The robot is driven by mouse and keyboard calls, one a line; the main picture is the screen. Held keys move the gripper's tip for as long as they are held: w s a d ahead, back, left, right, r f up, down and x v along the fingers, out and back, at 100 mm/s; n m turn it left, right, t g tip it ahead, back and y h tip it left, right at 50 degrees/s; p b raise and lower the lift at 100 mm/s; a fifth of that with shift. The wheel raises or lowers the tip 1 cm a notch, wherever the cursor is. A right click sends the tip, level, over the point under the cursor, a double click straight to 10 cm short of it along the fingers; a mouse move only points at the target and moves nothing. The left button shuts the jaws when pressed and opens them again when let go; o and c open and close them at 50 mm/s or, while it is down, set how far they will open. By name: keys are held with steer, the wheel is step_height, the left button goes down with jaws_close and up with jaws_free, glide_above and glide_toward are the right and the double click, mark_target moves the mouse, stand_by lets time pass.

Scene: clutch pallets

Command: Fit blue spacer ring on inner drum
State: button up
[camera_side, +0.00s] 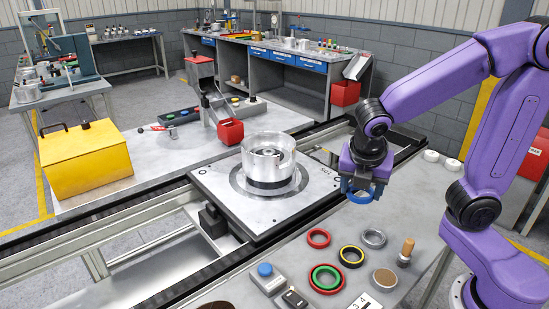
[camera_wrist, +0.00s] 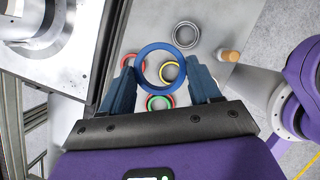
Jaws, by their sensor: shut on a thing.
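My gripper (camera_side: 361,190) is shut on the blue spacer ring (camera_side: 360,197) and holds it above the grey bench, to the right of the pallet. In the wrist view the blue ring (camera_wrist: 160,47) sits between my two fingers (camera_wrist: 162,75), seen nearly face on. The inner drum (camera_side: 267,151) stands inside a silver outer drum (camera_side: 283,143) on the square pallet (camera_side: 218,191). In the wrist view the outer drum (camera_wrist: 38,22) is cut off at the upper left. The drum's lower inside is hidden by its wall.
On the bench lie red (camera_side: 318,237), yellow (camera_side: 351,256), green (camera_side: 326,277) and silver (camera_side: 374,238) rings. A wooden-handled tool (camera_side: 406,250) stands beside them. A yellow box (camera_side: 86,160) and a red bin (camera_side: 230,131) lie beyond the conveyor rails.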

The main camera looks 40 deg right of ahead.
steer(key=w+d+r+n+t+y, duration=0.1)
steer(key=w+r+n, duration=0.3)
steer(key=w, duration=0.6)
steer(key=w+d+r+n+t+y, duration=0.1)
steer(key=w+r+n, duration=0.3)
steer(key=w, duration=0.6)
steer(key=m, duration=0.1)
glide_above(269, 151)
steer(key=s, duration=0.2)
steer(key=f, duration=0.8)
steer(key=shift+w+a, duration=0.2)
steer(key=shift+a, duration=0.1)
steer(key=x, duration=0.3)
steer(key=shift+s+a+f, duration=0.2)
steer(key=shift+f, duration=0.35)
steer(key=shift+f, duration=0.6)
steer(key=o, duration=1)
